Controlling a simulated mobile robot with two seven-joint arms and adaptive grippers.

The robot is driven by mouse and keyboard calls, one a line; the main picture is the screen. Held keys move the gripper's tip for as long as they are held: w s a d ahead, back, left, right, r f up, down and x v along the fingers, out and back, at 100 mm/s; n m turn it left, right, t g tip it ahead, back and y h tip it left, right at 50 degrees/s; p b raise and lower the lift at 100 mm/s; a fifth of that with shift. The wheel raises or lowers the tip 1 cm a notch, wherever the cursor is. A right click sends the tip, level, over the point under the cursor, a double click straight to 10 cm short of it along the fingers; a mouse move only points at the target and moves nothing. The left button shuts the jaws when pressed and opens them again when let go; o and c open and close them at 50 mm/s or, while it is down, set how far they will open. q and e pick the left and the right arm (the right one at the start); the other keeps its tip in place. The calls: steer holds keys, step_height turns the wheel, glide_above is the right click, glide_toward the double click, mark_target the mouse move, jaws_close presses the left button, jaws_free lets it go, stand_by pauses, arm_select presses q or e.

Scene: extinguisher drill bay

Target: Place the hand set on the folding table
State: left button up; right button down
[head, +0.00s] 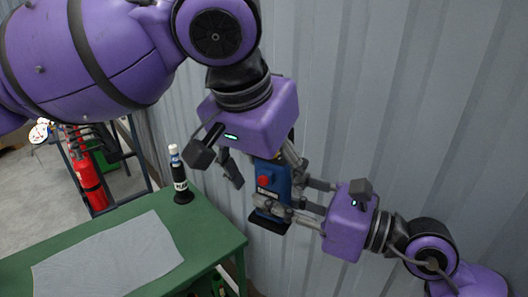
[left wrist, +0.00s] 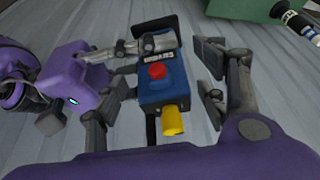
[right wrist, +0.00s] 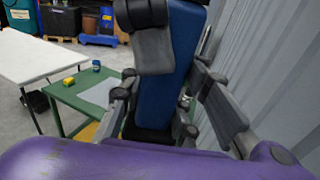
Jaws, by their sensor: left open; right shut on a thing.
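The hand set (head: 268,190) is a blue box with a red button and a black end. A yellow knob shows at its near end in the left wrist view (left wrist: 155,92). My right gripper (head: 283,203) is shut on the hand set from the right and holds it in the air beside the wall. My left gripper (head: 262,168) is open, its fingers on either side of the hand set's upper end, with a gap on at least one side. A white-topped table (right wrist: 40,58), apparently the folding table, stands at the left of the right wrist view.
A green table (head: 215,232) bears a grey mat (head: 110,258) and a black bottle-like object with a white and blue top (head: 181,180). A red extinguisher (head: 88,175) stands on the left. A corrugated wall (head: 400,100) is close behind my grippers. The white table's visible top looks clear.

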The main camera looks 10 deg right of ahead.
mark_target(276, 190)
arm_select(q)
steer(key=shift+x, duration=2.65)
arm_select(e)
steer(key=shift+r, duration=0.1)
arm_select(q)
steer(key=shift+c, duration=0.5)
steer(key=shift+d, duration=0.1)
steer(key=c, duration=1.4)
jaws_close()
arm_select(e)
steer(key=c, duration=1.3)
jaws_free()
steer(key=shift+o, duration=0.2)
steer(key=shift+s+d, duration=0.1)
